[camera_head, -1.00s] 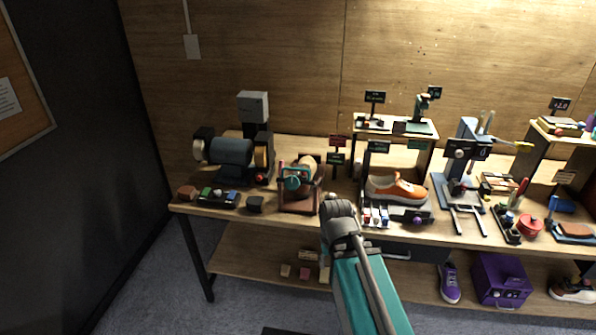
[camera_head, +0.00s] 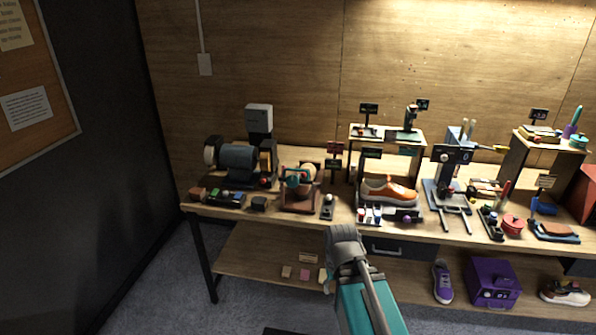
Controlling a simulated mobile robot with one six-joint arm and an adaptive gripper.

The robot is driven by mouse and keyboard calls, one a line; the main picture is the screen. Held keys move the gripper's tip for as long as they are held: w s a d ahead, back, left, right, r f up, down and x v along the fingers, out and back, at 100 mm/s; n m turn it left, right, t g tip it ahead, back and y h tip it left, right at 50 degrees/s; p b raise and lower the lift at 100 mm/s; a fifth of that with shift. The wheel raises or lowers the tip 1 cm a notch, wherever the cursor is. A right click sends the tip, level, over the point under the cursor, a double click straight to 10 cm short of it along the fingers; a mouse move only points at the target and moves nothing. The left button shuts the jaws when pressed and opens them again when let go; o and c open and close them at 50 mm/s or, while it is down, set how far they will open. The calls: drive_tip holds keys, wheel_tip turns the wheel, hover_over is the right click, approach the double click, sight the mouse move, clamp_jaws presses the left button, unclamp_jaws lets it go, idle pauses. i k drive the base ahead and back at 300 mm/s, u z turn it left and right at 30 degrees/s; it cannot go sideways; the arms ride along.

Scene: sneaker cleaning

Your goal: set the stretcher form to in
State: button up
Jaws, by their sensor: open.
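No part is clearly labelled as the stretcher form at this size. A brown wooden stand with a teal piece and a rounded tan form (camera_head: 301,187) sits on the bench left of centre; I cannot tell whether it is the stretcher, nor its setting. An orange sneaker (camera_head: 388,190) lies on its side-on stand to the right. My gripper (camera_head: 343,234) is at the end of my teal and grey arm, in front of the bench edge, seen from behind. Its fingertips are not clear. It touches nothing that I can see and appears empty.
A bench grinder (camera_head: 238,158) stands at the left of the bench (camera_head: 235,211). A small black base with a knob (camera_head: 327,207) lies near the front edge. A dark press-like stand (camera_head: 447,185) is right of the sneaker. A purple box (camera_head: 494,283) sits on the lower shelf.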

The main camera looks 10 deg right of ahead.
sight(307, 181)
drive_tip(key=u, duration=0.25)
drive_tip(key=i, duration=1.3)
drive_tip(key=z, duration=0.25)
